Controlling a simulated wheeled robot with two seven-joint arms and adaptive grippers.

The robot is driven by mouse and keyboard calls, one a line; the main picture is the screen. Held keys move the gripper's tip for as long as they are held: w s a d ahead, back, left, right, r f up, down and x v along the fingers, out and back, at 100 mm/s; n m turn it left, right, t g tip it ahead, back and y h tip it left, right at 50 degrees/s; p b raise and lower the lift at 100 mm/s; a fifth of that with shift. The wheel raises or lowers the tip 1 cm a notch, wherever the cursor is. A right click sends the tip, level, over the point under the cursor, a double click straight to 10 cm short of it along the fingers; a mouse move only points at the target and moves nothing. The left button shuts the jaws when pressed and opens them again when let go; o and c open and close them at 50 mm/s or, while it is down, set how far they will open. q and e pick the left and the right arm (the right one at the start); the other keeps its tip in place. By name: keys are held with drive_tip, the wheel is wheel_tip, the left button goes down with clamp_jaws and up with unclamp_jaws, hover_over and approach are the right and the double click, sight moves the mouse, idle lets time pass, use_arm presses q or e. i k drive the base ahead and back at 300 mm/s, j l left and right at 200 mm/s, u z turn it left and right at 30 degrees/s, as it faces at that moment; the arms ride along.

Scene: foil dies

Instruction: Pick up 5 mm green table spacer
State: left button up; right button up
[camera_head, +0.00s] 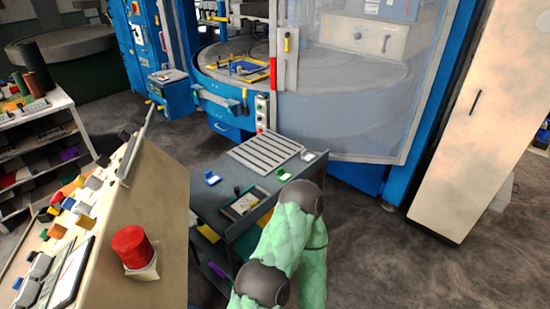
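A pale piece (308,156) lies at the cart's right edge. My arm in a green padded sleeve with grey joints comes up from the bottom and covers the cart's near right part. Neither gripper shows, so I cannot tell what they hold.
A slanted control console with a red button (133,246) fills the lower left. The cart (207,206) also bears a slotted grey plate (266,151) and a dark tray (243,203). A blue machine (389,145) stands behind it. Floor (385,265) is clear at right.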

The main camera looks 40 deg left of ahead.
sight(284, 176)
drive_tip(key=i+u, duration=0.2)
drive_tip(key=i, duration=0.3)
drive_tip(key=i+u, duration=0.2)
drive_tip(key=i, duration=0.3)
drive_tip(key=i+l+u, duration=0.2)
drive_tip(key=i, duration=0.3)
drive_tip(key=i+l+u, duration=0.2)
drive_tip(key=i, duration=0.25)
drive_tip(key=i+u, duration=0.1)
drive_tip(key=u, duration=0.3)
drive_tip(key=i+u, duration=0.1)
drive_tip(key=u, duration=0.3)
drive_tip(key=i+u, duration=0.1)
drive_tip(key=u, duration=0.3)
drive_tip(key=l+u, duration=0.1)
drive_tip(key=u, duration=0.35)
drive_tip(key=i+l+u, duration=0.1)
drive_tip(key=u, duration=0.3)
